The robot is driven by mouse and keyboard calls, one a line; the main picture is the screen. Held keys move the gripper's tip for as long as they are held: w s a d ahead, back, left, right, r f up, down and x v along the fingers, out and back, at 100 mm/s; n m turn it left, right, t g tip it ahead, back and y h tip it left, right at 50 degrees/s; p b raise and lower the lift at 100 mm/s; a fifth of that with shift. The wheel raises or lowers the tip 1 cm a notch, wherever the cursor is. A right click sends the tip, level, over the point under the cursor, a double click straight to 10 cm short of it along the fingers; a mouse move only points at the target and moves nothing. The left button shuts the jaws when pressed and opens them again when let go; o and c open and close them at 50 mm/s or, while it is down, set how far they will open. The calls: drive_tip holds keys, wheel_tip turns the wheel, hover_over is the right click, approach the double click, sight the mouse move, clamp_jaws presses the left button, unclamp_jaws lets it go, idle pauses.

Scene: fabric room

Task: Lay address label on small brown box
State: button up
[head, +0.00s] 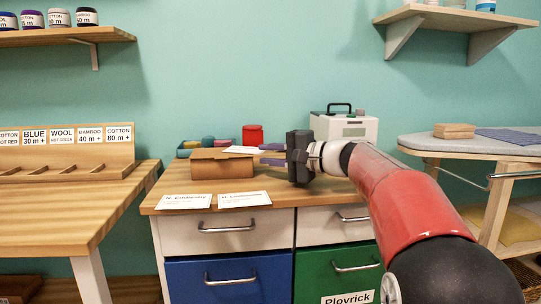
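The small brown box (222,165) sits on the wooden top of the drawer cabinet, left of my gripper. A white address label (243,150) lies flat at the rear right of the box's top; I cannot tell whether it rests fully on it. My gripper (270,154) points left at the box's right end, its two purplish fingers apart with a gap between them. The far finger is close to the label's right end. Two more white labels, one left (185,201) and one right (244,199), lie at the cabinet's front edge, their print hard to read.
Behind the box are a tray of coloured rolls (205,144) and a red container (252,135). A white machine with a black handle (344,127) stands behind my arm. A wooden table (75,205) is at left, an ironing-board-like table (480,147) at right.

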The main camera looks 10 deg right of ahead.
drive_tip(key=v, duration=1.2)
drive_tip(key=shift+r, duration=0.1)
